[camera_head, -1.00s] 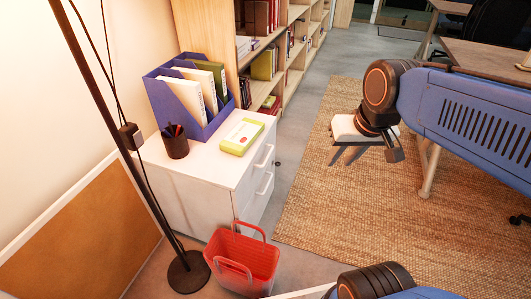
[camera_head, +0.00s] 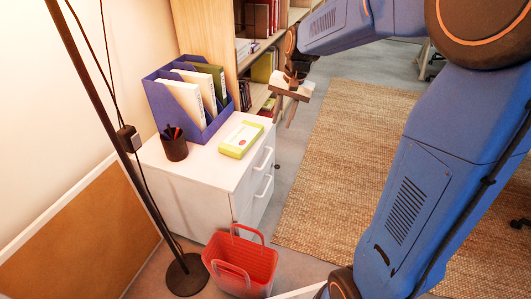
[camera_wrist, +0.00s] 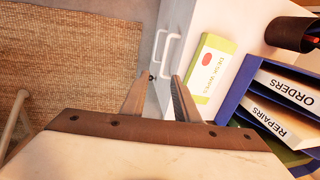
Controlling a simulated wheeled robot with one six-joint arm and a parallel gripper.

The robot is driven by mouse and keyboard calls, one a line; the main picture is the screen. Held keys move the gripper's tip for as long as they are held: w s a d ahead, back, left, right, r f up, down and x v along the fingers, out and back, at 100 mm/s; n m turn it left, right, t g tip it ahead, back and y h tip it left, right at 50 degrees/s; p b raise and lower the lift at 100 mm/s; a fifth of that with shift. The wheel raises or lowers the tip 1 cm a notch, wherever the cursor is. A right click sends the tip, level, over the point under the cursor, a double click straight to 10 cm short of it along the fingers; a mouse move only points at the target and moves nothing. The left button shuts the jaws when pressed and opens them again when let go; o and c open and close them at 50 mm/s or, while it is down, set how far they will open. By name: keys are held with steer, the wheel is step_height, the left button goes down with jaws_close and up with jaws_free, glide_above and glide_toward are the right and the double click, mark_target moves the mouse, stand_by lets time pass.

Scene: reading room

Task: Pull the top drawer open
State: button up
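A white cabinet (camera_head: 190,185) stands by the wall with two drawers on its right-facing front. The top drawer (camera_head: 248,180) looks shut, and its white bar handle (camera_head: 264,158) shows clear; in the wrist view the top handle (camera_wrist: 173,50) is the one nearer the cabinet top. My gripper (camera_head: 284,117) hangs with its fingers pointing down, past the far end of the cabinet front. In the wrist view my gripper (camera_wrist: 157,92) has its fingers apart with nothing between them. The handle is beyond the fingertips and untouched.
On the cabinet are a blue file holder (camera_head: 176,95), a pen cup (camera_head: 174,147) and a green-white box (camera_head: 241,139). A red basket (camera_head: 243,262) stands in front. A bookshelf (camera_head: 205,30) is behind. The rug (camera_head: 330,170) is open floor.

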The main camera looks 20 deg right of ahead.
mark_target(268, 157)
steer(key=w+a+f, duration=0.1)
steer(key=f, duration=0.5)
steer(key=w+a+f, duration=0.1)
steer(key=f, duration=0.5)
steer(key=w+a+f, duration=0.1)
steer(key=w+f, duration=0.1)
steer(key=f, duration=0.4)
steer(key=shift+w+a+f, duration=0.1)
steer(key=shift+a+f, duration=0.1)
steer(key=shift+c, duration=0.7)
jaws_close()
